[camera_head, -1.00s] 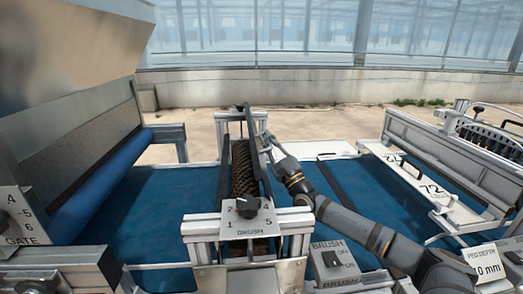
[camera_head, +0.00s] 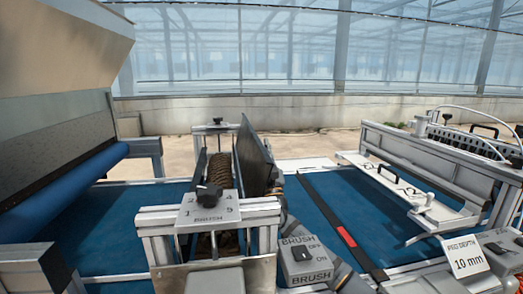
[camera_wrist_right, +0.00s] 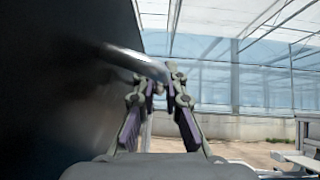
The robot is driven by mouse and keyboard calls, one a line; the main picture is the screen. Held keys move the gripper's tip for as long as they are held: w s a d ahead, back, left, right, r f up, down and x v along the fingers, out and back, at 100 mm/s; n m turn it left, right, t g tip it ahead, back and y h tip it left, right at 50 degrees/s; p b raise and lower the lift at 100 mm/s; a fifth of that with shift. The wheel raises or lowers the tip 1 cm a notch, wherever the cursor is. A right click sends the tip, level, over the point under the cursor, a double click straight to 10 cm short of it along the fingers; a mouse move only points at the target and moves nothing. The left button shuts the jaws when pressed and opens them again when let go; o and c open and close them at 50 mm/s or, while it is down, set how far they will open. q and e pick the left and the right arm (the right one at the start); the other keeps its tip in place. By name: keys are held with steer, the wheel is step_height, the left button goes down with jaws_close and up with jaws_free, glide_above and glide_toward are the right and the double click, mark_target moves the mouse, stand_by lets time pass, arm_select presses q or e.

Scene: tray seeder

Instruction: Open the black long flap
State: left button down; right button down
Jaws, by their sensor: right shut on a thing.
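The black long flap (camera_head: 254,160) stands raised beside the brown roller brush (camera_head: 219,176) in the head view, its broad face tilted up. In the wrist view the flap (camera_wrist_right: 55,90) fills the left side as a dark panel, with a grey bar-like handle (camera_wrist_right: 130,58) sticking out from it. My right gripper (camera_wrist_right: 160,84) is shut on this handle. In the head view the right gripper (camera_head: 273,178) is at the right side of the flap, mostly hidden behind it and small. My left gripper is not in view.
The brush knob box (camera_head: 205,210) stands in front of the brush. The brush switch box (camera_head: 302,258) is near my right arm. Blue belt (camera_head: 340,215) lies right of the flap, with a white-framed peg unit (camera_head: 430,160) farther right. A grey hopper (camera_head: 60,140) is at left.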

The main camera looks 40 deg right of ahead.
steer(key=shift+f, duration=0.1)
stand_by(0.3)
steer(key=c, duration=1.7)
jaws_free()
steer(key=v, duration=1.2)
